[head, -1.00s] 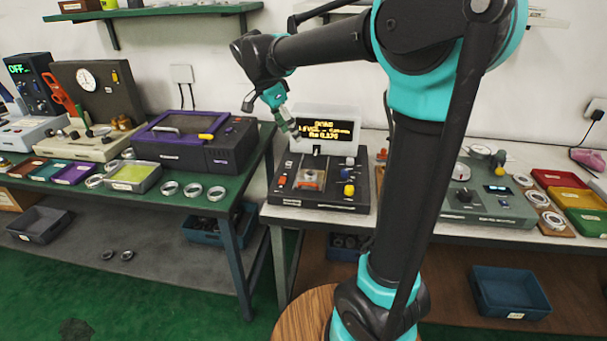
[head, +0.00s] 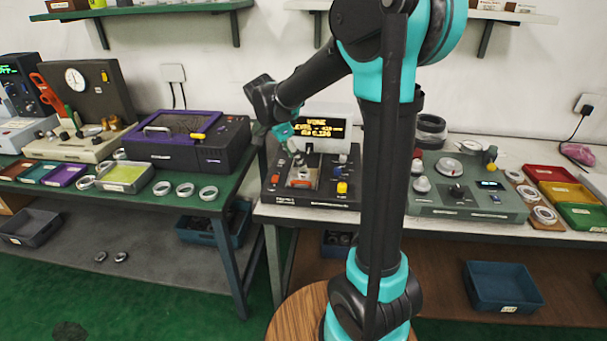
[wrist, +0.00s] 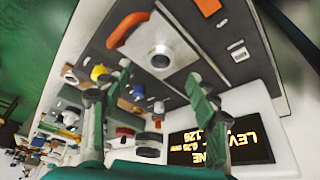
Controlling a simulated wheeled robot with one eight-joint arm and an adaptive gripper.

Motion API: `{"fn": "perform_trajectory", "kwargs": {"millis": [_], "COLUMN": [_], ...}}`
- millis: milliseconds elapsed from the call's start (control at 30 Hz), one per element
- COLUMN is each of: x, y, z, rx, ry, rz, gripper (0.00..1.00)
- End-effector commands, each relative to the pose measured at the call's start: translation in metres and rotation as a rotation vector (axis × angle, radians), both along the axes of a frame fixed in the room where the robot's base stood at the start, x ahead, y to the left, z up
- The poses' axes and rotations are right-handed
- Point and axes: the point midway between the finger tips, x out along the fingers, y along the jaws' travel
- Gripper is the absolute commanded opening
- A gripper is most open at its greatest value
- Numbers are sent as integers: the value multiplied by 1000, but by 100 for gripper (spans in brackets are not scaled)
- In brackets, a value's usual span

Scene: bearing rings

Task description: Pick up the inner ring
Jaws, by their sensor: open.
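A small metallic round part (wrist: 160,57), which looks like the inner ring, stands on a silver plate (wrist: 150,38) of the dark test unit in the wrist view. In the head view, the test unit (head: 330,196) stands on the middle bench, and my gripper hides much of the round part. My gripper (head: 299,160) is just above the plate, pointing down. In the wrist view, my gripper's two green fingers (wrist: 162,85) are apart, with nothing between them. The round part shows just beyond the gap; I cannot tell whether a finger touches it.
A lit display (head: 322,131) stands directly behind the plate. An orange handle (wrist: 127,29) lies beside the round part. Several loose rings (head: 186,190) lie on the green bench (head: 225,195) at left. A grey-green unit (head: 468,190) stands to the right.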

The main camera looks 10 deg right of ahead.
Motion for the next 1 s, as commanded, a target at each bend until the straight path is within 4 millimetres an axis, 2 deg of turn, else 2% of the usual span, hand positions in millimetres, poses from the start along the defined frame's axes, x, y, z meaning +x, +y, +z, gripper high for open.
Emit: {"fn": "perform_trajectory", "kwargs": {"millis": [367, 667, 767, 1000], "x": [6, 7, 7, 7], "y": [-17, -19, -19, -19], "z": [-42, -48, -47, -47], "rx": [0, 0, 0, 0], "ry": [0, 0, 0, 0], "rz": [-1, 0, 0, 0], "gripper": [59, 59, 49, 20]}}
